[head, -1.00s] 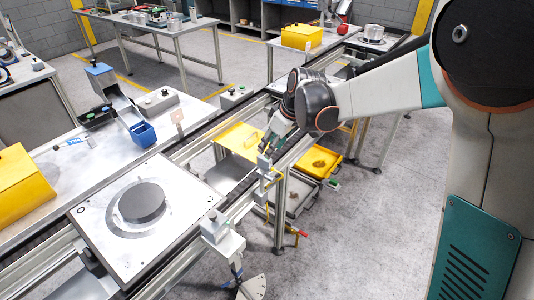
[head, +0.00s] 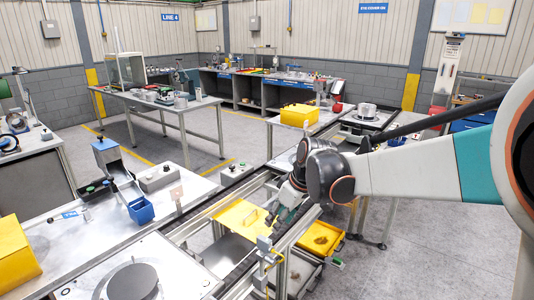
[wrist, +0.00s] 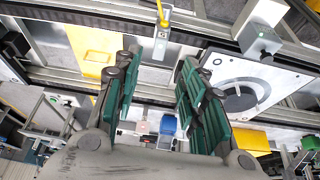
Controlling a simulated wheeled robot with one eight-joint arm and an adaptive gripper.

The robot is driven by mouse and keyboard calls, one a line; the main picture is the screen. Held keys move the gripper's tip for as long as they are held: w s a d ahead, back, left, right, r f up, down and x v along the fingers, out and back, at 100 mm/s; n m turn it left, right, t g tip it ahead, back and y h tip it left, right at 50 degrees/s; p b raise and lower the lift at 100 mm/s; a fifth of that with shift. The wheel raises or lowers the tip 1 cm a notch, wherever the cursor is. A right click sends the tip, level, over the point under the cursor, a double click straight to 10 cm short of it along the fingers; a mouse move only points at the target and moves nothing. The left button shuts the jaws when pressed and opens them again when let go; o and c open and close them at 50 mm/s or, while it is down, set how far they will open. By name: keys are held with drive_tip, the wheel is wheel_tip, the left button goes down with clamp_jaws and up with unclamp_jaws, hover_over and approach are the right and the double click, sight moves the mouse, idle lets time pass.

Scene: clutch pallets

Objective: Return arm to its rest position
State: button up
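My arm reaches in from the right in the head view, over the conveyor line. My gripper (head: 280,217) hangs above the conveyor rails, beside a yellow plate, and looks empty. In the wrist view my gripper (wrist: 155,85) shows its green-padded fingers spread apart with nothing between them. A pale pallet (head: 185,268) with a dark round clutch disc (head: 133,283) sits on the conveyor at the lower left, apart from my gripper. The same pallet (wrist: 278,72) and disc (wrist: 241,99) show at the right of the wrist view.
A blue bin (head: 141,211) stands on the workbench at the left. Yellow trays (head: 320,238) sit low beside the conveyor. A yellow box (head: 301,115) and another clutch part (head: 367,110) stand farther back. Floor at the right (head: 430,240) is clear.

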drive_tip(key=s+d+r+m+t+h+b, duration=0.1)
drive_tip(key=s+d+r+m+b, duration=0.15)
drive_tip(key=s+d, duration=0.35)
drive_tip(key=s+d+r+m+t+h+b, duration=0.1)
drive_tip(key=s+d+m, duration=0.2)
drive_tip(key=s, duration=0.6)
drive_tip(key=s+d+f+m+t+h+b, duration=0.1)
drive_tip(key=s+d+f+m, duration=0.3)
drive_tip(key=s, duration=0.8)
drive_tip(key=shift+d+f+t+b, duration=0.6)
drive_tip(key=shift+d+f+b, duration=0.15)
drive_tip(key=shift+d+f, duration=0.3)
drive_tip(key=shift+d+r, duration=0.1)
